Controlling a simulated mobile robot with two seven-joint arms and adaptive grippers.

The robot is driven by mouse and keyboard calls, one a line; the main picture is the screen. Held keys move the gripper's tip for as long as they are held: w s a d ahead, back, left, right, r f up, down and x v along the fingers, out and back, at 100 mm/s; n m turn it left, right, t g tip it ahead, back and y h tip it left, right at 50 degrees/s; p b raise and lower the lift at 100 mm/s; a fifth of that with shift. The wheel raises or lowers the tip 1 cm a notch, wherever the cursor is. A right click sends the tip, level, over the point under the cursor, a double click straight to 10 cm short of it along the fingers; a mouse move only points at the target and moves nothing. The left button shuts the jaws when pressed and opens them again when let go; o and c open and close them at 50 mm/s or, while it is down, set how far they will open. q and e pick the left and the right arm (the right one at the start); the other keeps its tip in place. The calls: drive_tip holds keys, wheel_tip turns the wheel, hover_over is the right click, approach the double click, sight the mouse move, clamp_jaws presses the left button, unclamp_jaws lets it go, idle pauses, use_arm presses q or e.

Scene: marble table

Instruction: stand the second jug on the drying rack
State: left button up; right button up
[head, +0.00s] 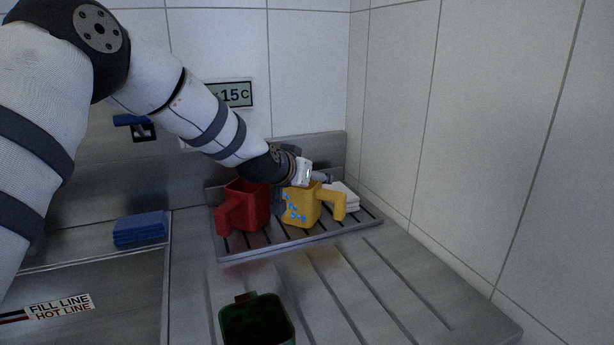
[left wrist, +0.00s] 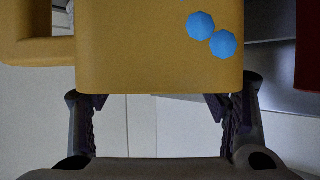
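A yellow jug (head: 298,206) with blue dots is upright at the drying rack (head: 240,253), its handle to the right. I cannot tell if its base rests fully on the rack. My left gripper (head: 300,182) is at its upper back, a dark finger showing on its left side. In the left wrist view the yellow jug (left wrist: 150,45) fills the top middle, across the wide-set fingers (left wrist: 160,108); it hides their tips, so the grip is unclear. A red jug (head: 247,204) stands on the rack to the left. A dark green jug (head: 256,318) is at the front. My right gripper is out of view.
Folded white cloths (head: 345,196) lie at the rack's back right, close to the tiled wall (head: 470,120). A blue sponge or cloth (head: 140,230) lies by the basin (head: 100,285) at left. The grooved drainboard (head: 370,285) in front of the rack is clear at right.

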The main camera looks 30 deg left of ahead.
use_arm(q)
drive_tip(key=shift+s+r, duration=0.1)
drive_tip(key=shift+s, duration=0.05)
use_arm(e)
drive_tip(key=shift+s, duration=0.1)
use_arm(q)
drive_tip(key=shift+s+r, duration=0.15)
drive_tip(key=shift+r, duration=0.2)
drive_tip(key=p+v, duration=0.1)
drive_tip(key=v, duration=1)
drive_tip(key=shift+s, duration=0.2)
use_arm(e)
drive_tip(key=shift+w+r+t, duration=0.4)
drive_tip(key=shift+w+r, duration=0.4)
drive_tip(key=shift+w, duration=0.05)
use_arm(q)
drive_tip(key=shift+f, duration=0.15)
